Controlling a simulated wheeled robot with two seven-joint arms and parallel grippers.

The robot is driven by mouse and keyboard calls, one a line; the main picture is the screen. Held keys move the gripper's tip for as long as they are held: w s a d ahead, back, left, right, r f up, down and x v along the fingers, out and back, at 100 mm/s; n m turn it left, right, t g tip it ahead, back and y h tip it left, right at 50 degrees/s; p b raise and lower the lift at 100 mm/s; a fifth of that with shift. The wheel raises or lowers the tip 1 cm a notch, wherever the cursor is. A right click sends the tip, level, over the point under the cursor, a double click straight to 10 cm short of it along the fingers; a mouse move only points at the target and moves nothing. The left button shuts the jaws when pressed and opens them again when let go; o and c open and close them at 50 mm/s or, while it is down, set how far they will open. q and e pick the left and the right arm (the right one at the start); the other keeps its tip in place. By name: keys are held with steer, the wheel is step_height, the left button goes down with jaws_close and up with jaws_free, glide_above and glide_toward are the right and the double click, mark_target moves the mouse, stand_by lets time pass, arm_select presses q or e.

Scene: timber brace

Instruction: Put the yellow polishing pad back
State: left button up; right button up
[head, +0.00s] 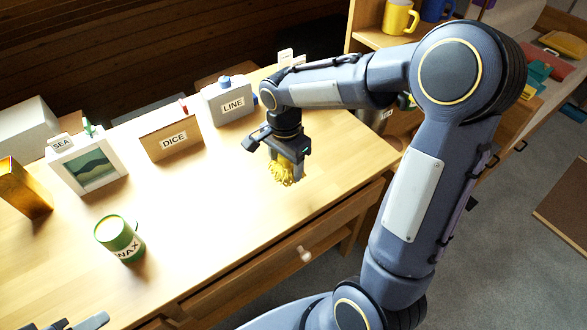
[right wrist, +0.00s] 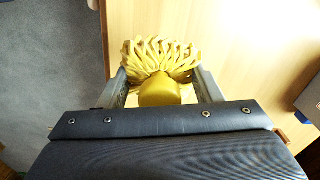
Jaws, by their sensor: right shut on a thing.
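The yellow polishing pad (head: 282,171) has a shaggy, looped face and is at the right end of the wooden table. My right gripper (head: 286,172) is shut on it from above; I cannot tell whether the pad touches the tabletop. In the right wrist view the pad (right wrist: 160,62) sits between the two fingers (right wrist: 160,88), its smooth yellow back toward me and its loops beyond. Part of my left gripper (head: 82,324) shows at the bottom left edge of the head view; its fingertips are not clear.
On the table (head: 200,215) stand a green WAX tin (head: 120,238), a DICE box (head: 171,138), a LINE box (head: 229,103), a SEA picture box (head: 92,168) and a gold block (head: 24,187). A shelf with a yellow mug (head: 398,18) stands behind right. The table's middle is clear.

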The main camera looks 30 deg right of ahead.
steer(key=w+d+f, duration=0.1)
steer(key=f, duration=0.1)
steer(key=w+d+f, duration=0.2)
steer(key=f, duration=0.1)
steer(key=shift+w+d+f, duration=0.15)
steer(key=shift+w+f, duration=0.1)
steer(key=shift+f, duration=0.1)
step_height(320, 180, down, 4)
steer(key=shift+w+d+r, duration=0.15)
steer(key=shift+r, duration=0.1)
steer(key=shift+f, duration=0.1)
steer(key=o, duration=0.9)
